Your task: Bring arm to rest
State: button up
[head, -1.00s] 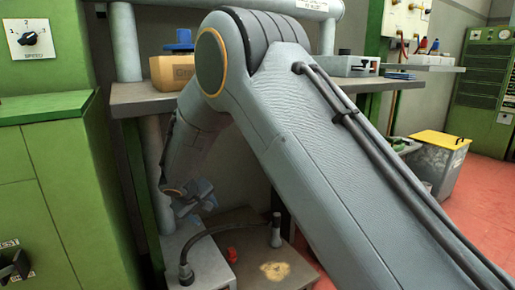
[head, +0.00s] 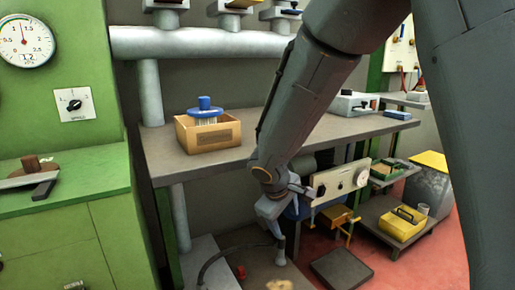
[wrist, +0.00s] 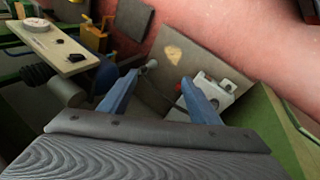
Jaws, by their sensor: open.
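My arm hangs down across the middle of the head view, with its upper link at the right. My gripper (head: 274,222) points down in front of the grey shelf's (head: 170,160) front edge, above the low floor-level boards. In the wrist view my gripper (wrist: 160,88) shows two blue fingers spread apart. Nothing is between them. Beyond the fingers lie a brown board (wrist: 150,95) with a pale tan patch (wrist: 173,54) and a white box with a red knob (wrist: 211,92). The gripper appears clear of both.
A cardboard box (head: 208,138) with a blue-lidded item stands on the shelf. A green cabinet (head: 60,200) fills the left side.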

jog(key=s+d+r+m+g+p, duration=0.1)
jog(key=s+d+r+m+p, duration=0.2)
jog(key=s+r+p, duration=0.4)
jog(key=s+d+r+m+g+y+p, duration=0.1)
jog(key=s+d+r+p, duration=0.4)
jog(key=s, duration=0.6)
jog(key=s+d+r+m+g+y+p, duration=0.1)
jog(key=s+d+r+m+p, duration=0.3)
jog(key=s+r+p, duration=0.6)
jog(key=shift+r+m+g, duration=0.2)
jog(key=shift+m+g, duration=0.5)
jog(key=shift+m, duration=0.1)
jog(key=shift+s+y, duration=0.3)
jog(key=shift+c, duration=0.3)
